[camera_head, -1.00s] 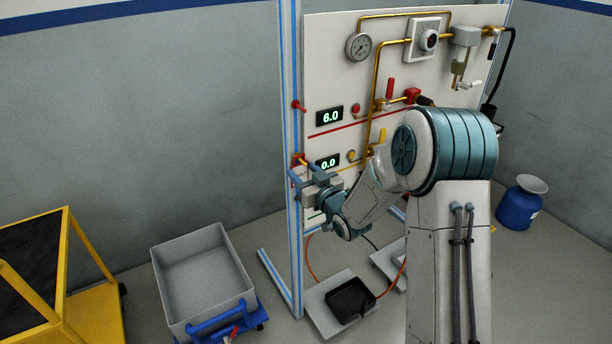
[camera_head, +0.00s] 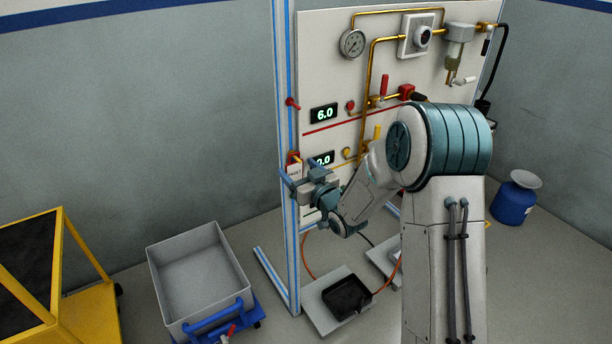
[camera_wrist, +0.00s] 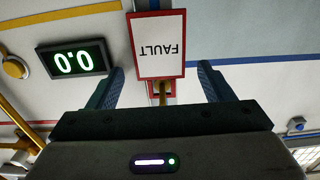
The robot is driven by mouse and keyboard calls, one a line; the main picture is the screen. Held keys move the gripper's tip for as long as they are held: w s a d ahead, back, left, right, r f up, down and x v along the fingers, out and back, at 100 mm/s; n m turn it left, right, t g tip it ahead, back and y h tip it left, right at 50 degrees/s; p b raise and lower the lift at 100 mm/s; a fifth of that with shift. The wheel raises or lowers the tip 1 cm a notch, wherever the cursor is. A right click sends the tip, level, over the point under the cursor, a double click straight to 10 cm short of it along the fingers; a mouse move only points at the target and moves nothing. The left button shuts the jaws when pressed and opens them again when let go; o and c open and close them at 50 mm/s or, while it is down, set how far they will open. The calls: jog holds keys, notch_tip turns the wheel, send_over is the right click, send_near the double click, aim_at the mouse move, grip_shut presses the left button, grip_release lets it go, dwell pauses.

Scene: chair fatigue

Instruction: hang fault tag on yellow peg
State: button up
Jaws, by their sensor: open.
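The fault tag (camera_wrist: 158,50) is a white card with a red border and the word FAULT, upside down in the wrist view. In the head view the tag (camera_head: 294,171) is small, at the panel's left post. The yellow peg (camera_wrist: 163,95) sticks out at the tag's end in the wrist view, in front of a red patch. The tag appears to hang from it; the exact contact is too small to tell. My gripper (camera_wrist: 162,84) is open, one finger either side of the peg, apart from the tag. In the head view my gripper (camera_head: 298,169) is at the post.
A green-lit 0.0 display (camera_wrist: 74,59) and a yellow knob (camera_wrist: 15,68) lie beside one finger. A red peg (camera_head: 292,103) juts from the post higher up. A grey bin (camera_head: 196,275) and yellow cart (camera_head: 75,300) stand on the floor at left.

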jog(key=b+v, duration=0.1)
jog(key=v, duration=1.2)
jog(key=shift+s+d, duration=0.25)
jog(key=s+d+r+m+g+h+p, duration=0.45)
jog(key=d+r+h+p, duration=0.3)
jog(key=d+h, duration=0.2)
jog(key=s+d+r+m+g+p, duration=0.1)
jog(key=s+r+g+p, duration=0.1)
jog(key=s, duration=0.7)
jog(key=s+d+r+m+g+p, duration=0.1)
jog(key=s+r+g, duration=0.4)
jog(key=s, duration=0.5)
jog(key=shift+s+r+g+p, duration=0.25)
jog(key=shift+s+g+p, duration=0.1)
jog(key=shift+p, duration=0.15)
jog(key=shift+w+m+h, duration=0.1)
jog(key=shift+m+h, duration=0.15)
